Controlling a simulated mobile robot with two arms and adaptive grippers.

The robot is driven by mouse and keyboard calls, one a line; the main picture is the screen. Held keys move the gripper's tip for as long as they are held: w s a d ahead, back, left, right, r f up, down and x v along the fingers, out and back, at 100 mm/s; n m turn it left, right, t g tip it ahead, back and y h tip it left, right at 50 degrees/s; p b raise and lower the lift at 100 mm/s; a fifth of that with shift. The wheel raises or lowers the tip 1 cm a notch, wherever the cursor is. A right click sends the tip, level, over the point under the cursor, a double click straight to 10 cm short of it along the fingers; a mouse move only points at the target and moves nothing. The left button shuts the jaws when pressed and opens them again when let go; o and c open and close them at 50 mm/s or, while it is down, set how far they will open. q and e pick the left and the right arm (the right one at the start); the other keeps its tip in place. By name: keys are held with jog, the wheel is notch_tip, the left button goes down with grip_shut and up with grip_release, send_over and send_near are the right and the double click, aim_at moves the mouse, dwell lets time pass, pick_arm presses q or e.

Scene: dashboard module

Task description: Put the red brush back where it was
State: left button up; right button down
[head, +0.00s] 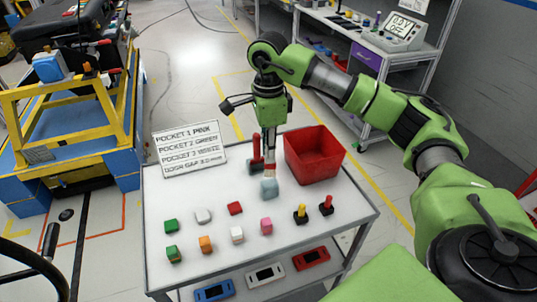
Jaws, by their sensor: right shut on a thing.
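A red upright handle (256,148), which looks like the red brush, stands near the back of the white table, with a dark base around its foot. My right gripper (269,177) points straight down just in front of and right of it. Its fingers appear shut on a pale blue block (269,189) at their tips. I cannot tell whether the block touches the table. The gripper partly hides the area behind it. My left gripper is out of view.
A red bin (314,154) stands close right of the gripper. A label board (189,149) stands at the back left. Several small coloured blocks, including a green one (171,226), and two black-based knobs (300,214) occupy the front of the white table (330,233).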

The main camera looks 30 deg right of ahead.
notch_tip(320, 180, down, 2)
jog(key=shift+f+p, duration=0.1)
jog(key=shift+p, duration=0.4)
jog(key=shift+f, duration=0.15)
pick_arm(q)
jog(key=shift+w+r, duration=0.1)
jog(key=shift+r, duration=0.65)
pick_arm(e)
jog(key=shift+s, duration=0.1)
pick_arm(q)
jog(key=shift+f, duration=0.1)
pick_arm(e)
jog(key=shift+f, duration=0.1)
jog(key=shift+f+b, duration=0.15)
jog(key=shift+b, duration=0.2)
jog(key=c, duration=2)
grip_release()
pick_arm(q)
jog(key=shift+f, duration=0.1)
pick_arm(e)
jog(key=shift+o, duration=0.2)
